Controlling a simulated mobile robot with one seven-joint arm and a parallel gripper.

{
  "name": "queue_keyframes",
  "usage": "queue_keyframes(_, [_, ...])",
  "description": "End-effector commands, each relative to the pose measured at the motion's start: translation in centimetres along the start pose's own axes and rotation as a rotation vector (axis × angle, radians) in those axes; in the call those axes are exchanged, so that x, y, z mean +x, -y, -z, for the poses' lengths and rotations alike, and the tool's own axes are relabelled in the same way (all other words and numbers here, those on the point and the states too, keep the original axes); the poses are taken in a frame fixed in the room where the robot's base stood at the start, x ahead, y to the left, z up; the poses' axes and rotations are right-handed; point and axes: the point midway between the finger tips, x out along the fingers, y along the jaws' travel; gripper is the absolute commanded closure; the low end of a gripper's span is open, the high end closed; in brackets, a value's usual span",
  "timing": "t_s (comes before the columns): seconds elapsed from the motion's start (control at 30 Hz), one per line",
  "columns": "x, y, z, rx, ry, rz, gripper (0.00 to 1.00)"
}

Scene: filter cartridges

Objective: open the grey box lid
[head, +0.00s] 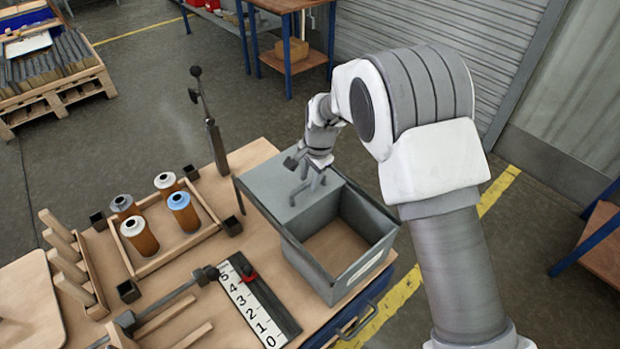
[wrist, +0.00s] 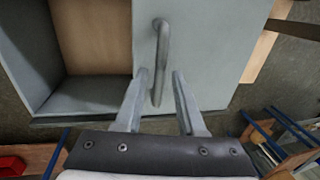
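The grey box (head: 352,282) stands at the right end of the workbench. Its flat grey lid (head: 268,187) is slid toward the back left and overhangs the box on that side. The front part of the box is uncovered and shows a brown floor. My gripper (head: 308,187) is over the lid at its handle. In the wrist view the lid (wrist: 212,55) carries a bar handle (wrist: 161,55), and its lower end lies between the fingertips of my gripper (wrist: 160,78). The fingers are apart, with a gap visible on the right side. Whether the left finger touches the handle is unclear.
A wooden tray (head: 205,210) with several filter cartridges stands left of the box. A numbered scale (head: 250,305) with a red slider lies in front of the lid. An upright dark lever (head: 217,145) rises behind the tray. Wooden pegs stand at the far left.

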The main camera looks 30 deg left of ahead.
Motion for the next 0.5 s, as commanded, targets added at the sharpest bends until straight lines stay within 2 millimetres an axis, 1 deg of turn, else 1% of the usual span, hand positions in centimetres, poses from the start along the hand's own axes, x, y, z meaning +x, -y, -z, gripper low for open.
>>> queue_keyframes(0.33, [-0.1,-0.1,0.0,0.0,0.0,-0.001,0.53])
queue_keyframes(0.43, [-0.8,0.0,0.0,0.0,0.0,0.0,0.53])
queue_keyframes(0.5, [-1.6,0.0,0.0,0.0,0.0,0.0,0.53])
